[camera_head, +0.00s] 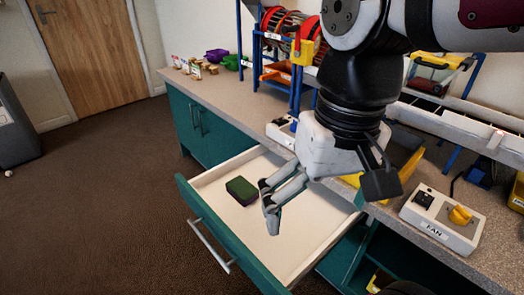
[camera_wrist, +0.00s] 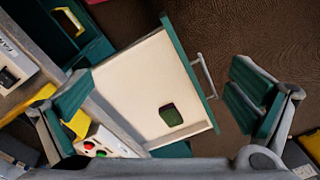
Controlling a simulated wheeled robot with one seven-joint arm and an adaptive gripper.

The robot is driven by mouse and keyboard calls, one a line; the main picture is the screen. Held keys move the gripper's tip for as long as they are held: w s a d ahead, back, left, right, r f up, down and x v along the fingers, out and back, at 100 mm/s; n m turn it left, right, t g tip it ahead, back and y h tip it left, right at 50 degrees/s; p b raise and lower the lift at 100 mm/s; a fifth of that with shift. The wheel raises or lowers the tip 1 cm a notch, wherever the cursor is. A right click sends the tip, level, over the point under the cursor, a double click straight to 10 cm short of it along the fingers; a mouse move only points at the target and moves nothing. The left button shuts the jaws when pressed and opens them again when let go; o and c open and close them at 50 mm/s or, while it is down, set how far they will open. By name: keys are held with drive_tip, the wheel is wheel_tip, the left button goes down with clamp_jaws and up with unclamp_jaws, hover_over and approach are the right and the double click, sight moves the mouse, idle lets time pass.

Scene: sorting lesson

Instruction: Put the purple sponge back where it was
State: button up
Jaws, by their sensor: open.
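The sponge (camera_head: 241,191), with a green top and dark purplish sides, lies flat inside the open drawer (camera_head: 212,181), near its front. In the wrist view the sponge (camera_wrist: 171,116) shows on the pale drawer floor (camera_wrist: 135,85), near the drawer front. My gripper (camera_head: 268,207) is open and empty, to the right of the sponge in the head view. It looks to be above the drawer and apart from the sponge; its exact height is hard to tell. In the wrist view its two fingers (camera_wrist: 160,100) are wide apart, with the sponge seen between them.
The drawer front with its handle (camera_head: 209,246) juts over the brown floor. The countertop (camera_head: 224,88) holds a fan switch box (camera_head: 440,218), a blue rack with reels (camera_head: 290,30), and purple and green bins (camera_head: 217,56). The drawer floor around the sponge is clear.

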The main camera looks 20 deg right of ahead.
drive_tip(key=s+f+n, duration=0.1)
drive_tip(key=s+n, duration=0.1)
drive_tip(key=s, duration=0.4)
drive_tip(key=shift+d+f, duration=0.2)
drive_tip(key=shift+f, duration=0.2)
wheel_tip(320, 180, up, 25)
drive_tip(key=t+p, duration=0.3)
drive_tip(key=p, duration=2)
drive_tip(key=shift+r+t+p, duration=0.2)
drive_tip(key=shift+t+p, duration=0.15)
drive_tip(key=shift+t, duration=0.05)
drive_tip(key=shift+d, duration=0.1)
